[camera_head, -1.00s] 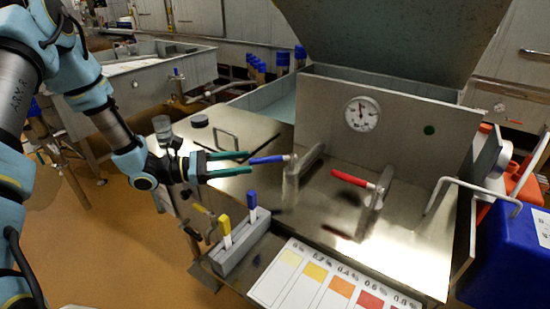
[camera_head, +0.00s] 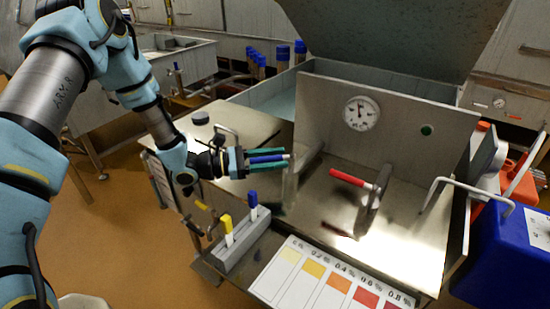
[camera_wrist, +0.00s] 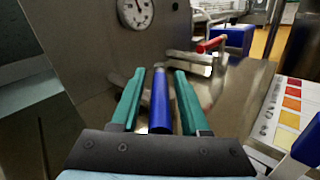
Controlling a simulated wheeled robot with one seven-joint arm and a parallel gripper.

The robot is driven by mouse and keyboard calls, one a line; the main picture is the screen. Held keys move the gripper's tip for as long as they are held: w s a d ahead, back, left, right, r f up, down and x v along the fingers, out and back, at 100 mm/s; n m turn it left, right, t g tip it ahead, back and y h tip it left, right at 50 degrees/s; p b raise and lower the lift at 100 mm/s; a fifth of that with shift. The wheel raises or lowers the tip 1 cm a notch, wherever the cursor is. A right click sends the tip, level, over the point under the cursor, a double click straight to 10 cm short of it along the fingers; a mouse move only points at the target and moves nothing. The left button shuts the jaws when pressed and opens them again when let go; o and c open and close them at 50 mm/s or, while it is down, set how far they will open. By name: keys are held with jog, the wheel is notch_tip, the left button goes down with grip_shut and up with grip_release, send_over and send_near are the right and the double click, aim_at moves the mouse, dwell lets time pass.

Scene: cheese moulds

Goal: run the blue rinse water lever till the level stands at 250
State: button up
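The blue lever (camera_head: 266,158) points left from its upright steel mount on the metal bench. In the wrist view the blue lever (camera_wrist: 160,102) lies between my two green fingers. My gripper (camera_head: 280,158) is open around the lever, one finger on each side. The wrist view of my gripper (camera_wrist: 160,74) shows a gap between the lever and each finger. A round white dial gauge (camera_head: 361,113) sits on the grey panel behind; its numbers are too small to read. No water level marked 250 can be made out.
A red-handled lever (camera_head: 350,177) stands to the right of the blue one. A grey block with yellow and blue-topped sticks (camera_head: 243,246) and a colour chart (camera_head: 318,279) are at the front. A blue container (camera_head: 512,262) stands at the right.

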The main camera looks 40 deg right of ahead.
grip_shut()
dwell(1.2)
